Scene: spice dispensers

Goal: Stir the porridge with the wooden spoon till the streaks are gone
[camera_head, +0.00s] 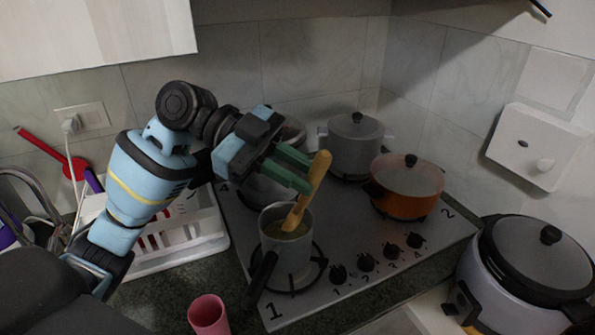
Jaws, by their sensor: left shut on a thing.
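My left gripper (300,172) has green fingers and is shut on the wooden spoon (317,175). The spoon tilts, with its handle top up to the right. Its lower end is inside a small grey saucepan (288,250) on the front left burner, marked 1. The saucepan's dark handle (261,279) points toward the front left. A little of the yellowish-brown porridge (287,231) shows inside the pan. Streaks in it are too small to make out, and the spoon's tip is hidden in it. My right gripper is not in view.
On the hob (340,238) stand an orange lidded pot (405,197), a grey lidded pot (353,152) and another pot partly behind my gripper. A white dish rack (180,255) is at left, a pink cup (208,315) in front, and a rice cooker (520,275) at right.

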